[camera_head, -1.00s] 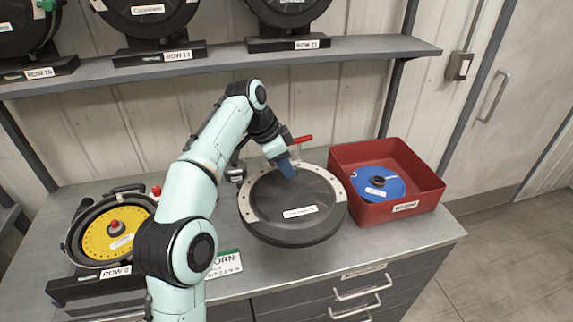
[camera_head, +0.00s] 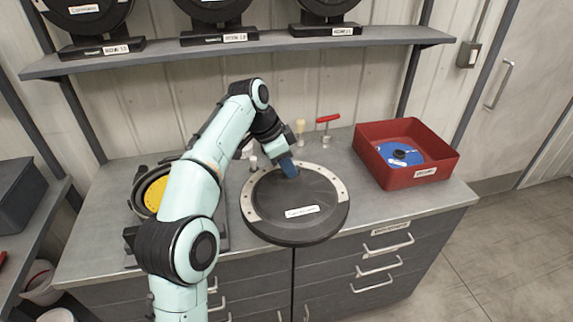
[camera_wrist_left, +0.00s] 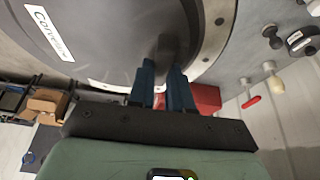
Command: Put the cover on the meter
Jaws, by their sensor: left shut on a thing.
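The cover (camera_head: 300,228), a round dark disc with a pale arc-shaped rim strip and a white label, lies roughly flat in the middle of the head view. My left gripper (camera_head: 289,168) is shut on a part of it near its far side. In the left wrist view the blue fingers (camera_wrist_left: 163,88) reach onto the cover (camera_wrist_left: 110,35); the exact grip is partly hidden. The meter (camera_head: 156,193), with a yellow disc inside, stands open on the bench at left, mostly hidden behind my left arm. My right gripper is not in view.
A red bin (camera_head: 438,174) with a blue disc (camera_head: 401,154) stands at the right of the bench (camera_head: 360,205). A red-handled tool (camera_head: 328,118) and small items stand behind the cover. A shelf (camera_head: 270,50) with several covered meters runs above.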

